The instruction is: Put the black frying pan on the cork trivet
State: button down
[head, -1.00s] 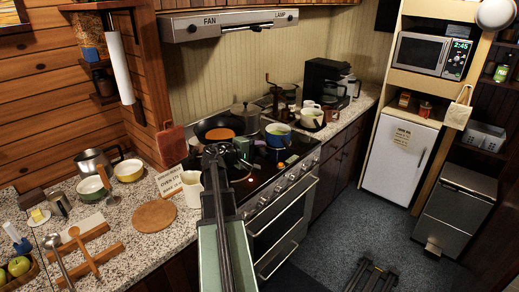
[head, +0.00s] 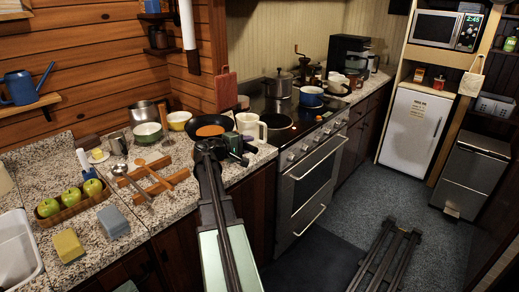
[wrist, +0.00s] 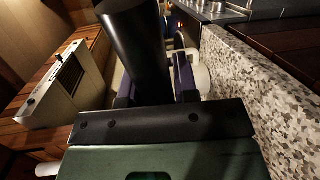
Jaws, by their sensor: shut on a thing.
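The black frying pan (head: 203,124), with a flat orange-brown round in it, is over the counter just left of the white jug in the head view. My gripper (head: 215,147) is at its near side. In the wrist view my gripper (wrist: 156,88) is shut on the pan's thick black handle (wrist: 138,45), which runs up between the fingers. The cork trivet is not visible now; the pan and my arm cover that part of the counter. I cannot tell whether the pan touches anything below it.
The white jug (head: 251,127) stands close right of the pan. A wooden rack (head: 163,182) with a spoon lies to the left, near bowls (head: 148,132). Apples in a basket (head: 72,201) and sponges are farther left. The stove (head: 285,118) holds pots.

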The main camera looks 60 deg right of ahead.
jog(key=shift+w, duration=0.1)
jog(key=shift+f, duration=0.15)
notch_tip(320, 180, down, 8)
jog(key=b, duration=0.7)
jog(key=shift+b, duration=0.4)
jog(key=shift+f, duration=0.2)
jog(key=shift+c, duration=2.4)
grip_release()
jog(key=shift+a, duration=0.1)
jog(key=p+v, duration=0.1)
jog(key=v, duration=0.9)
jog(key=shift+w+a, duration=0.15)
jog(key=shift+a, duration=0.2)
